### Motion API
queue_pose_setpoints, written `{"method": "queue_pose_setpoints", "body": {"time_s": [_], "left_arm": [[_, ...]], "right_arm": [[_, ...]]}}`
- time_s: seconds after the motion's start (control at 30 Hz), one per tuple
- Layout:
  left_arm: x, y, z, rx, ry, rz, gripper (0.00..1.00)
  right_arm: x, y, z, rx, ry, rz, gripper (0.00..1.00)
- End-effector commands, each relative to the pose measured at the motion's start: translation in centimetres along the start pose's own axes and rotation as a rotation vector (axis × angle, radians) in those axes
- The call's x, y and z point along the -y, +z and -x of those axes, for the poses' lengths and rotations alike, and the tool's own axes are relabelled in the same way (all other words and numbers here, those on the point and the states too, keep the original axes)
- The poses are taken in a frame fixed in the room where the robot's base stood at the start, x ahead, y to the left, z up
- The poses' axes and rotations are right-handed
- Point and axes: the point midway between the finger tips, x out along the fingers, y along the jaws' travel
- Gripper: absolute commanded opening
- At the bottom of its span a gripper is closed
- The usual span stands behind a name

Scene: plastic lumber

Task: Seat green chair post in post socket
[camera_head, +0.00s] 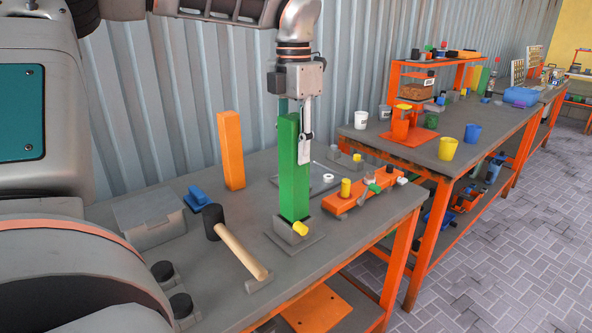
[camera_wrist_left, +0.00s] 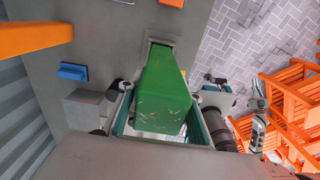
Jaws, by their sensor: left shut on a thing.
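The green chair post (camera_head: 295,175) stands about upright on the workbench. My left gripper (camera_head: 295,128) reaches down from above and is shut on its upper part. The post's lower end meets the grey post socket (camera_head: 290,235), which has a yellow knob (camera_head: 299,228) at its front. The socket wall hides the lower end, so I cannot tell how deep it sits. In the left wrist view the post (camera_wrist_left: 165,88) runs between the fingers of the left gripper (camera_wrist_left: 168,118) toward the socket (camera_wrist_left: 163,41).
An orange post (camera_head: 231,150) stands behind and left. A mallet (camera_head: 237,245) lies left of the socket, with a blue block (camera_head: 199,197) and a grey box (camera_head: 150,217) beyond. An orange fixture (camera_head: 362,194) with knobs is close on the right.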

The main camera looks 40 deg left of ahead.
Motion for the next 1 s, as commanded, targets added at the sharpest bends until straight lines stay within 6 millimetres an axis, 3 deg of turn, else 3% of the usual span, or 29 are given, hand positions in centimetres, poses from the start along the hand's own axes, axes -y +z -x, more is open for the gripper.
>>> {"method": "queue_pose_setpoints", "body": {"time_s": [0.23,0.5,0.93,0.97,1.0], "left_arm": [[0.0,0.0,-1.3,0.003,0.001,0.0,0.0],[0.0,0.1,-4.8,0.002,0.0,-0.002,0.0],[0.0,0.1,-5.4,0.004,0.001,-0.001,0.0],[0.0,0.0,-5.4,0.002,0.001,-0.001,0.42],[0.0,0.0,-5.3,0.003,0.001,0.0,0.51]], "right_arm": [[-0.1,-0.6,0.0,-0.012,0.0,0.003,0.0],[0.0,-0.2,-0.2,-0.009,-0.003,0.005,0.0],[0.1,-0.3,-0.4,-0.011,-0.004,0.004,0.0],[0.0,-0.5,-0.4,-0.014,-0.004,0.005,0.0],[0.0,-0.5,-0.3,-0.014,-0.004,0.004,0.0]]}}
